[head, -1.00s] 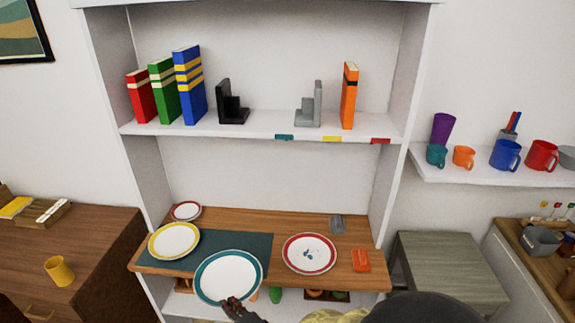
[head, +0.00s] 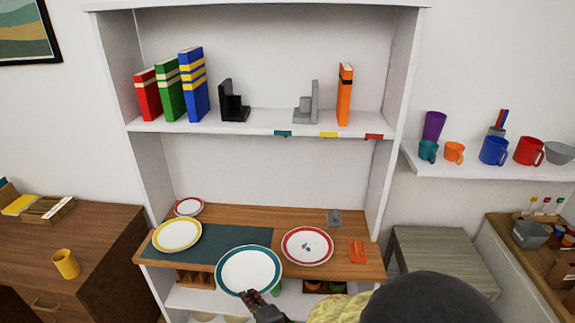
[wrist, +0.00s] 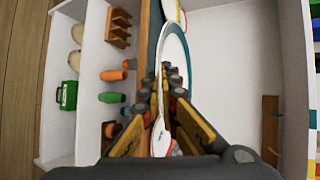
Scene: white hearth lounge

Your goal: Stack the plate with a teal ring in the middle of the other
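The plate with a teal ring (head: 248,271) is white and held tilted in front of the shelf edge. My gripper (head: 247,297) is shut on its near rim; in the wrist view my fingers (wrist: 165,85) close around the rim of this plate (wrist: 175,52). A plate with a yellow ring (head: 177,235) lies on the teal mat (head: 232,239) to the left. A plate with a red ring (head: 307,246) and blue marks at its centre lies on bare wood to the right. A smaller red-ringed plate (head: 189,207) lies at the back left.
The wooden shelf board (head: 275,215) carries a small grey object (head: 334,217) and an orange object (head: 357,252) at the right. Books and bookends stand on the shelf above. The lower shelf holds a wooden rack (wrist: 118,27) and several small coloured items. Part of the mat is clear.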

